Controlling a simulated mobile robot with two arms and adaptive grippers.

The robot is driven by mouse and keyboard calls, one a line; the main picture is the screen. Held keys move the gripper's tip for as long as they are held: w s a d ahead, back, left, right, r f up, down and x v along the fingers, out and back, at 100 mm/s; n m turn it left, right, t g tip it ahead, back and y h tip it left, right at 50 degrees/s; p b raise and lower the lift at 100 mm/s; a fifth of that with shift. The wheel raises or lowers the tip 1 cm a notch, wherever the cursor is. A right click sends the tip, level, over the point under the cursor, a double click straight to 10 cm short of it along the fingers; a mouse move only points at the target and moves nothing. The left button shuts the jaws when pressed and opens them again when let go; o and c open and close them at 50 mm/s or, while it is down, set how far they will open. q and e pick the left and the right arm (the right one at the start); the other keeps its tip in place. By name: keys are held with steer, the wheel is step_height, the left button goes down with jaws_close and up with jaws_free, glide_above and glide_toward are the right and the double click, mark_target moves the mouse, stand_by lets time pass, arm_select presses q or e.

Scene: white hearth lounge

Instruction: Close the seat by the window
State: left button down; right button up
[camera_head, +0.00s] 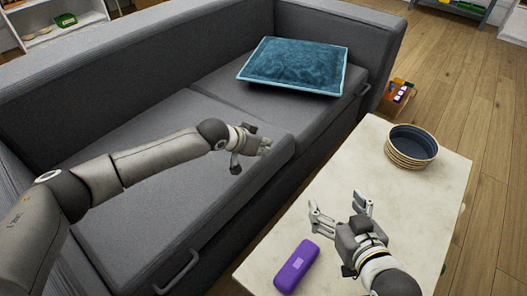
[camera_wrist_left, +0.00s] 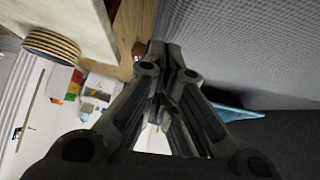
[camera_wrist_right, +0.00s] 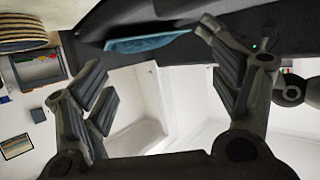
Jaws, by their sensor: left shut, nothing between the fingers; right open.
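The grey sofa (camera_head: 190,40) has two seats with handles. The near seat (camera_head: 130,215) has a handle (camera_head: 178,272) on its front. Its right front corner appears to stand a little proud of the far seat (camera_head: 255,103); how far it is open is unclear. A blue cushion (camera_head: 295,65) lies on the far seat, whose handle (camera_head: 362,91) is at its right front. My left gripper (camera_head: 264,146) is shut and empty, over the near seat's right front corner; contact is unclear. It also shows in the left wrist view (camera_wrist_left: 172,65). My right gripper (camera_head: 339,208) is open and empty above the table.
A pale table (camera_head: 345,150) stands in front of the sofa, with a narrow gap between. A box of small items (camera_head: 397,95) is on the wooden floor beyond. No window shows clearly.

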arm_select(q)
steer(key=shift+f, duration=0.75)
arm_select(e)
steer(key=shift+w+a+r+t, duration=0.15)
steer(key=shift+w+r+t, duration=0.2)
steer(key=shift+r, duration=0.25)
steer(key=shift+w+a+r+t, duration=0.2)
steer(key=shift+r+t, duration=0.15)
steer(key=shift+r, duration=0.2)
arm_select(q)
steer(key=shift+f, duration=0.1)
